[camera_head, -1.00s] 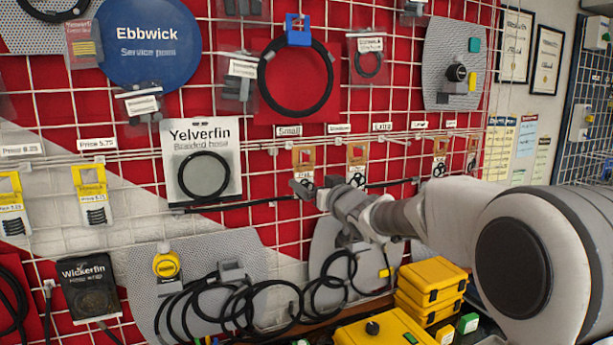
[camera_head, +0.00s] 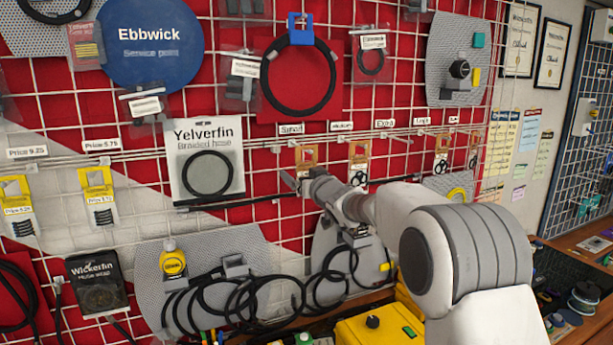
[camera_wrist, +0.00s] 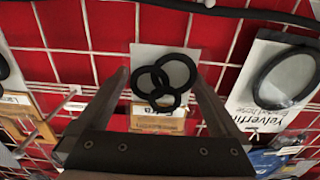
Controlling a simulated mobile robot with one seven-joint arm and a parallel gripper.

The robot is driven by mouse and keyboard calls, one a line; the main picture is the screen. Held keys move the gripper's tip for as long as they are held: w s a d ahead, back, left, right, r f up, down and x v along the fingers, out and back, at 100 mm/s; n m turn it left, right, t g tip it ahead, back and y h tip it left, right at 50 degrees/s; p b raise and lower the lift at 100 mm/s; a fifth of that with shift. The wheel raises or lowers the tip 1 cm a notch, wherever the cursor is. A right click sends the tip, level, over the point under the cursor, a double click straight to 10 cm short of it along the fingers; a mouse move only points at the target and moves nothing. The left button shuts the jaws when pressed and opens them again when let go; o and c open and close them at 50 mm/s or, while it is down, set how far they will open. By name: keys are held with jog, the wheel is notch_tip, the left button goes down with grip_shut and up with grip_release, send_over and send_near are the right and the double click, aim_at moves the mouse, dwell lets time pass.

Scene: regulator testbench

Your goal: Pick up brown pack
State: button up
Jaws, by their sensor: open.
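Several brown-topped packs hang from hooks in a row on the wire grid. In the head view one brown pack (camera_head: 305,155) hangs just above my gripper (camera_head: 300,183), and its lower part is hidden behind the gripper. Another brown pack (camera_head: 359,155) hangs to its right. In the wrist view, which is upside down, a brown pack (camera_wrist: 157,125) with black rings on a pale card lies between the two fingers of my gripper (camera_wrist: 160,76). The fingers are apart, with room on both sides of the rings. I cannot tell how deep the pack sits between them.
A second brown pack (camera_wrist: 42,128) is at the left of the wrist view. A Yelverfin hose pack (camera_head: 204,160) hangs beside my gripper. A black cable crosses the grid just below the row. A coiled black hose (camera_head: 240,305) and a yellow case (camera_head: 380,328) are lower down.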

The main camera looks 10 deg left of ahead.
jog(key=shift+c, duration=0.2)
jog(key=c, duration=1.2)
jog(key=shift+r, duration=0.2)
jog(key=shift+r, duration=0.7)
jog(key=b+v, duration=0.4)
jog(key=v, duration=1.4)
jog(key=shift+f+b, duration=0.15)
jog(key=shift+b, duration=0.25)
